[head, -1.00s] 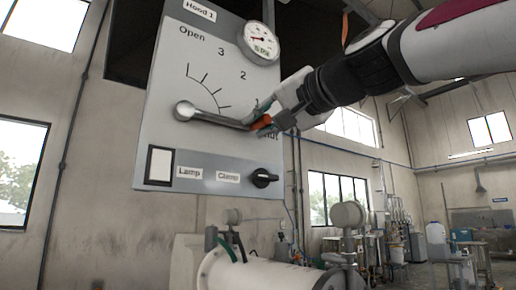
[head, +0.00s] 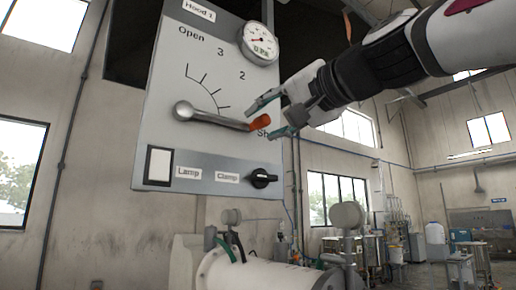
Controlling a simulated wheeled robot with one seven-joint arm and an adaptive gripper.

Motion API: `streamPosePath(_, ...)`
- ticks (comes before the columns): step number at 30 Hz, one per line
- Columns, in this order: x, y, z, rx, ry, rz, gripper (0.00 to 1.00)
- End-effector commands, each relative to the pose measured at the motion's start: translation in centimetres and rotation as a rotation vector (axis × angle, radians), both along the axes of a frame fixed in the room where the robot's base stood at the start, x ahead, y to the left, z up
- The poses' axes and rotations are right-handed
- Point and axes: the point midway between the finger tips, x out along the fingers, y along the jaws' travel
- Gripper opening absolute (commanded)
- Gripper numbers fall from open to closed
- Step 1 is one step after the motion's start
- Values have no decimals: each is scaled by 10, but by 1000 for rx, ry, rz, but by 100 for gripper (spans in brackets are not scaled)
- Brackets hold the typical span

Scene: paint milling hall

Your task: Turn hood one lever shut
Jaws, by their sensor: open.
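The Hood 1 panel (head: 160,75) is in the head view, left of centre. Its lever (head: 215,118) is a grey bar from a round pivot at the left, with an orange-red tip (head: 260,123). The lever points right and slightly down, its tip next to the partly covered "Sh" label. The scale runs from "Open" at the top past 3 and 2. My gripper (head: 264,116) is open, to the right of the lever tip, fingers pointing left toward it. The fingers look clear of the tip, one above and one below; the exact gap in depth is hard to tell.
A pressure gauge (head: 261,43) sits at the panel's top right. Below the lever are a white lamp switch (head: 159,164) and a black clamp knob (head: 263,178). A pale cylindrical machine (head: 250,272) stands under the panel. Open hall lies to the right.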

Motion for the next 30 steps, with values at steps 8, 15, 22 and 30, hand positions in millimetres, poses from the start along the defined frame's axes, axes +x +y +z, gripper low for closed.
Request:
streamPosePath(8, -49, -33, 0, 1, -1, 0, 40)
streamPosePath(15, -74, -50, -1, -2, 1, 0, 40)
streamPosePath(22, -79, -53, -1, -2, 2, 1, 40)
streamPosePath(30, -79, -53, -1, -1, 2, 1, 40)
